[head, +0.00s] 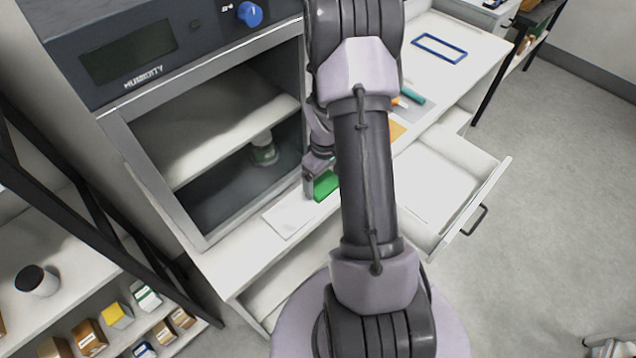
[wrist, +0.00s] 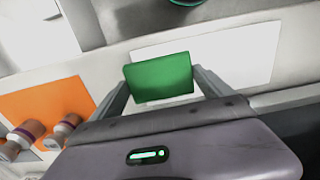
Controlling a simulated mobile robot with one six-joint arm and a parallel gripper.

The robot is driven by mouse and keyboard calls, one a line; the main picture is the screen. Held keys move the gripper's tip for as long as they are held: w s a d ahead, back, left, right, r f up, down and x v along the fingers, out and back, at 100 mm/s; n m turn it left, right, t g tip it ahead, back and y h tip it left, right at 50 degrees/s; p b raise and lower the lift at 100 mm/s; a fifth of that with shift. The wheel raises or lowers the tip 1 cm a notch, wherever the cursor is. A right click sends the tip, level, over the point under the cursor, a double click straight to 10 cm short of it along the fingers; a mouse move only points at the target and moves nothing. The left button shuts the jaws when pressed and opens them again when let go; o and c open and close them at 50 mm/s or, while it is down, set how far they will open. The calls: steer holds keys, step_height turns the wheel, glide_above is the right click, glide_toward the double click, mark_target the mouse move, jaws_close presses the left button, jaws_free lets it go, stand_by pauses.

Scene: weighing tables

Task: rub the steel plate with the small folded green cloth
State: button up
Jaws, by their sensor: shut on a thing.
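The small folded green cloth (head: 326,186) is held between the fingers of my gripper (head: 315,183). In the wrist view the green cloth (wrist: 160,77) spans the gap between both fingertips of my gripper (wrist: 162,88). The steel plate (head: 288,216) is a pale flat rectangle on the table front, partly behind my arm in the head view. In the wrist view the plate (wrist: 236,55) lies behind and beside the cloth, which covers part of it. I cannot tell whether the cloth touches the plate.
A humidity cabinet (head: 150,62) stands open behind the plate, with a bottle (head: 264,152) inside. An orange sheet (wrist: 42,105) lies to the left in the wrist view, near small containers (wrist: 55,133). A drawer (head: 470,200) is pulled out at right. A blue frame (head: 440,47) lies farther along the table.

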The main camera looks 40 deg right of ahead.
mark_target(288, 215)
steer(key=shift+w+d, duration=0.15)
steer(key=shift+d, duration=0.1)
steer(key=shift+a+b, duration=0.3)
steer(key=shift+a, duration=0.35)
steer(key=shift+a+b, duration=0.35)
steer(key=shift+a, duration=2.25)
steer(key=a+b, duration=0.1)
steer(key=a, duration=0.2)
steer(key=shift+a+f, duration=0.1)
steer(key=shift+s+a+b, duration=0.15)
steer(key=shift+a+b, duration=0.05)
steer(key=shift+a, duration=0.75)
steer(key=shift+s+a+b, duration=0.1)
steer(key=shift+a+b, duration=0.05)
steer(key=shift+a, duration=0.8)
steer(key=shift+d+r+p, duration=0.1)
steer(key=shift+r+p, duration=2.2)
steer(key=shift+r, duration=0.85)
step_height(288, 215, up, 3)
steer(key=shift+p, duration=1.1)
